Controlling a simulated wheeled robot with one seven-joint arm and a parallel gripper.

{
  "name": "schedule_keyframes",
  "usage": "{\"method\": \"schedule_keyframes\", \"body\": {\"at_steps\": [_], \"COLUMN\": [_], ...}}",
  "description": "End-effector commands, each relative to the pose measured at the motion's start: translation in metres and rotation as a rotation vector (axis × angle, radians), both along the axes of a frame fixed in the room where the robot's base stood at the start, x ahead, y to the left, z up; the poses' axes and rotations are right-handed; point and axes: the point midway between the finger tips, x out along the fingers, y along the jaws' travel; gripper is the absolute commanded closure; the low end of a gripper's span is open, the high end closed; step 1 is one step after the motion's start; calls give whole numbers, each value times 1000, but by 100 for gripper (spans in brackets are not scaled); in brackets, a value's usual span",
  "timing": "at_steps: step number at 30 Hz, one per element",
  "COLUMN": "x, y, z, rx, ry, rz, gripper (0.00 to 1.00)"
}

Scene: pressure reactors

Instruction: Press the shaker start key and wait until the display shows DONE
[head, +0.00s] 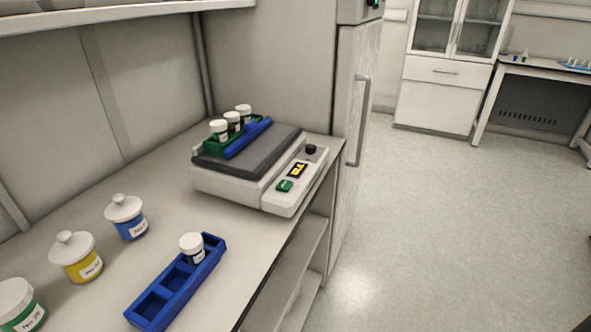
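The shaker (240,190) stands on the bench, a white box with a dark grey platform (255,150) on top. Its sloped front panel carries a green start key (285,186), a small black display (298,170) with yellow characters too small to read surely, and a black knob (311,149). On the platform a green rack (215,143) holds three white-capped vials (232,121), with a blue bar (248,138) along its front. My gripper is not in this view.
A blue rack (151,305) with one white-capped vial (192,247) lies near the bench's front edge. Lidded jars, blue (130,228), yellow (84,264) and green (31,316), stand at left. A tall cabinet (352,110) stands right behind the shaker. The floor (440,220) at right is clear.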

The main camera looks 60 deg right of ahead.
Motion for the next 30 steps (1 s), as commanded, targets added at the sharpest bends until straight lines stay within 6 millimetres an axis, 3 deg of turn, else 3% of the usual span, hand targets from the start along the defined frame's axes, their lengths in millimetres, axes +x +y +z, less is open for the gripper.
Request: {"method": "schedule_keyframes", "body": {"at_steps": [10,23,30], "x": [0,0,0], "y": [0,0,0], "z": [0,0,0], "rx": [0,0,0], "ry": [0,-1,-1], "rz": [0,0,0], "gripper": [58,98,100]}}
